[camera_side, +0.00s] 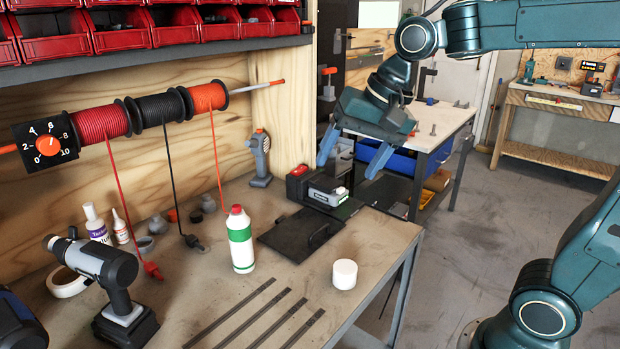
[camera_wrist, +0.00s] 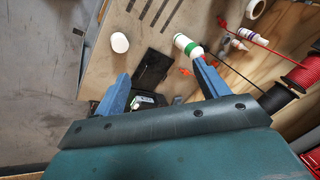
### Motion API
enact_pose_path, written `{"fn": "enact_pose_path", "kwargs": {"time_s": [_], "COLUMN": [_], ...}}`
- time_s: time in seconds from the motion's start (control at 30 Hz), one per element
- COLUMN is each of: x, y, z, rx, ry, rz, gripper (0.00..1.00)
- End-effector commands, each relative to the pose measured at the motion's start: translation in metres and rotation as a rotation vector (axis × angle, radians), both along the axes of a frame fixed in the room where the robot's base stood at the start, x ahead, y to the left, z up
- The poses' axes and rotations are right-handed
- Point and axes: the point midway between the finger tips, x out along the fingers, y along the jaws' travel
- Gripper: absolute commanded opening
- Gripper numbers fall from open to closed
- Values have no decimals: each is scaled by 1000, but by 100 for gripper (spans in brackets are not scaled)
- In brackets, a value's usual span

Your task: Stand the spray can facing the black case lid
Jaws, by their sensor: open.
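The spray can (camera_side: 240,242) is a white bottle shape with a green band and a red cap. It stands upright on the workbench, left of the black case lid (camera_side: 290,232), with a gap between them. The lid lies flat and has a raised handle. In the wrist view the can (camera_wrist: 185,43) is beyond the right finger, and the lid (camera_wrist: 153,68) is between and beyond the fingers. My gripper (camera_side: 350,163) is open and empty, high above the bench's far right end. Its spread fingers (camera_wrist: 163,73) also show in the wrist view. The can's front cannot be told.
A white cylinder (camera_side: 344,274) stands near the bench's right edge. A black and red device (camera_side: 322,188) sits behind the lid, below my gripper. A drill (camera_side: 100,275) and small bottles (camera_side: 96,224) are at left. Cords hang from the spools (camera_side: 160,112). Dark strips (camera_side: 265,315) lie in front.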

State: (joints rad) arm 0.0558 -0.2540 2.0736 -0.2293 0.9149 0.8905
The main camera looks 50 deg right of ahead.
Motion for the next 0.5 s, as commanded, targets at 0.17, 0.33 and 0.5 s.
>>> {"fn": "enact_pose_path", "kwargs": {"time_s": [0.17, 0.33, 0.5], "x": [-48, -91, -123], "y": [-5, -11, -18], "z": [-5, -18, -33], "rx": [-123, -245, -351], "ry": [-54, -94, -119], "rz": [190, 372, 524], "gripper": [73, 73, 73]}}
